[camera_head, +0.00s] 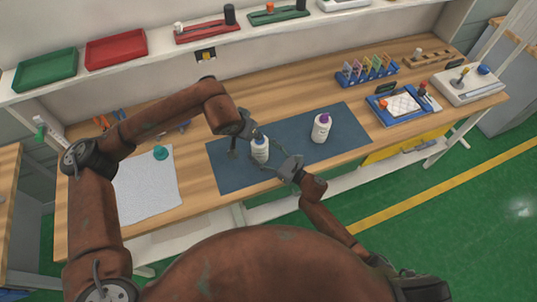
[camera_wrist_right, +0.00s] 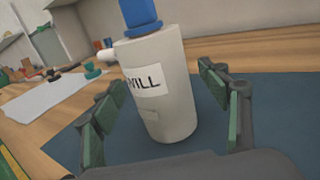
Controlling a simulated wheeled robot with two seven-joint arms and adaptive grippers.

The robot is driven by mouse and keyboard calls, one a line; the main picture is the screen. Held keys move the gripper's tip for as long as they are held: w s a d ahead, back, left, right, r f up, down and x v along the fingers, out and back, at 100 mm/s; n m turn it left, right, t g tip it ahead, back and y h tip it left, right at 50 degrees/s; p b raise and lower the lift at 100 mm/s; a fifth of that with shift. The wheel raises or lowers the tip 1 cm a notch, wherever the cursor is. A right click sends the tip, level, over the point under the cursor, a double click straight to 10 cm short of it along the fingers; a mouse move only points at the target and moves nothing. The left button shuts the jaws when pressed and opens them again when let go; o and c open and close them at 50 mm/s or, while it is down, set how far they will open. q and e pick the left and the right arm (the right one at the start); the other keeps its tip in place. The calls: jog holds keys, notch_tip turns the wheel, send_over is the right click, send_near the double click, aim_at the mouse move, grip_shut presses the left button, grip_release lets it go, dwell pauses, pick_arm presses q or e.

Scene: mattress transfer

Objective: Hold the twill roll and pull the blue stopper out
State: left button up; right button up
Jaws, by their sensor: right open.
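The twill roll (camera_head: 260,153) is a white, bottle-like container standing upright on the blue mat (camera_head: 226,178). In the right wrist view the twill roll (camera_wrist_right: 158,105) shows a label ending in "WILL" and a short side spout. Its blue stopper (camera_wrist_right: 140,14) sits in the top, cut off by the frame edge. My right gripper (camera_wrist_right: 160,85) is open, its fingers on either side of the roll's body with gaps visible. My left gripper (camera_head: 245,143) is beside the roll's top in the head view, fingers apart; contact with the stopper is unclear.
A white bottle with a purple top (camera_head: 321,128) stands to the right on the mat. A pale cloth (camera_head: 148,190) with a teal item (camera_head: 160,153) lies left. A rack of coloured tubes (camera_head: 368,71) and a tray (camera_head: 403,105) stand right. A shelf (camera_head: 160,42) runs behind.

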jog(key=shift+w+a, duration=0.25)
jog(key=shift+c, duration=0.4)
